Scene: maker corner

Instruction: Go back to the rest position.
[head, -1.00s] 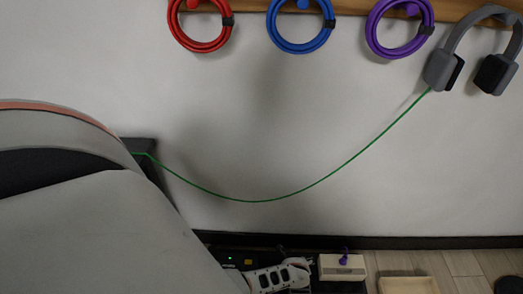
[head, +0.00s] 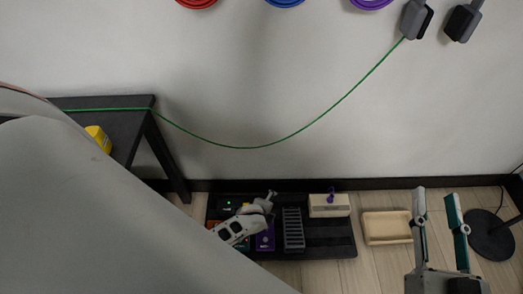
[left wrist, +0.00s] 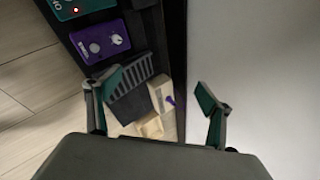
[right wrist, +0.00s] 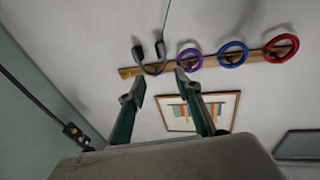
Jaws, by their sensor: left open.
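My right gripper (head: 435,205) stands at the lower right of the head view, its two fingers apart and nothing between them. It also shows open and empty in the right wrist view (right wrist: 161,88), with the wall behind it. My left gripper shows best in the left wrist view (left wrist: 157,100), with its fingers spread and nothing held. Behind its fingers are a dark ribbed block (left wrist: 130,98) and a cream box (left wrist: 160,95). In the head view a pale part of my left arm lies over the pedal board (head: 325,250).
The pedal board on the floor bears a purple pedal (head: 265,240). A cream tray (head: 388,228) and a round black stand base (head: 492,235) are to its right. A green cable (head: 300,130) hangs from the headphones (head: 415,20) to a dark table (head: 125,135) bearing a yellow object (head: 98,138).

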